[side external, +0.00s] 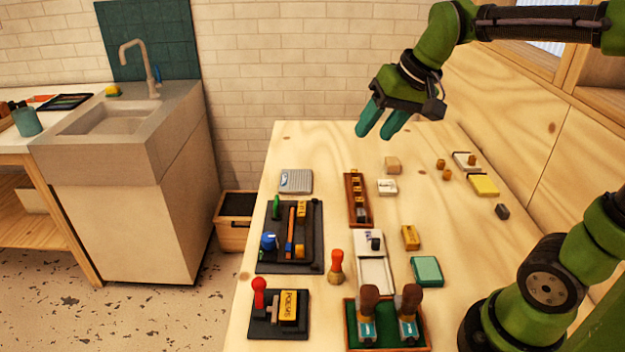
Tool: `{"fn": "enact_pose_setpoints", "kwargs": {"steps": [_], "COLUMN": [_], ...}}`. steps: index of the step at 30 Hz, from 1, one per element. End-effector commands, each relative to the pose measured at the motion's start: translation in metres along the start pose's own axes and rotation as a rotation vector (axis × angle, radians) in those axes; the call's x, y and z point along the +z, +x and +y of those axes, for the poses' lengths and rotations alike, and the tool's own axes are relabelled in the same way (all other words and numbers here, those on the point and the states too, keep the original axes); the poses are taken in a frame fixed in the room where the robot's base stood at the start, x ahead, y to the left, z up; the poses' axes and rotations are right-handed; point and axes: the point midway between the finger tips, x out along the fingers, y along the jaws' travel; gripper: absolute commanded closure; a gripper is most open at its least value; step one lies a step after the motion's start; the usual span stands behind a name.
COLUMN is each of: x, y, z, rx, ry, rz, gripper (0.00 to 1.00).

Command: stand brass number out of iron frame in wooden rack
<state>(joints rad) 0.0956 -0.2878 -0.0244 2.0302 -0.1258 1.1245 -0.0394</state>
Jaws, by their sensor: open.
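My gripper (372,134) hangs above the far end of the table, its two teal fingers apart and nothing between them. The narrow brown wooden rack (349,192) lies below it, nearer the camera, with several small brass and dark pieces in a row. A black frame-like tray (315,232) sits left of the rack and may be the iron frame. It holds a green piece, a blue-knobbed piece, an orange-brown strip and brass-coloured blocks. Which piece is the brass number cannot be told at this size.
A red-handled stamp (336,266) stands near the rack's front end. A green-lined tray (423,338) with two brown-handled tools and a smaller black tray (258,328) are in front. Small blocks and a yellow pad (484,185) lie at right. The far table end is clear.

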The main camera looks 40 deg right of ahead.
Motion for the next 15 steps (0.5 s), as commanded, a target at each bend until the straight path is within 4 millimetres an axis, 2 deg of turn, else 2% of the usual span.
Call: {"fn": "enact_pose_setpoints", "kwargs": {"steps": [1, 3, 6, 10, 15], "x": [0.025, 0.053, 0.084, 0.109, 0.117], "y": [-0.007, -0.009, -0.008, -0.004, -0.002], "z": [-0.001, 0.000, 0.004, 0.008, 0.011], "rx": [-0.029, -0.061, -0.096, -0.124, -0.132], "ry": [-0.024, -0.046, -0.073, -0.090, -0.096], "rz": [0.027, 0.057, 0.092, 0.119, 0.128], "gripper": [0.54, 0.54, 0.54, 0.54, 0.54]}}
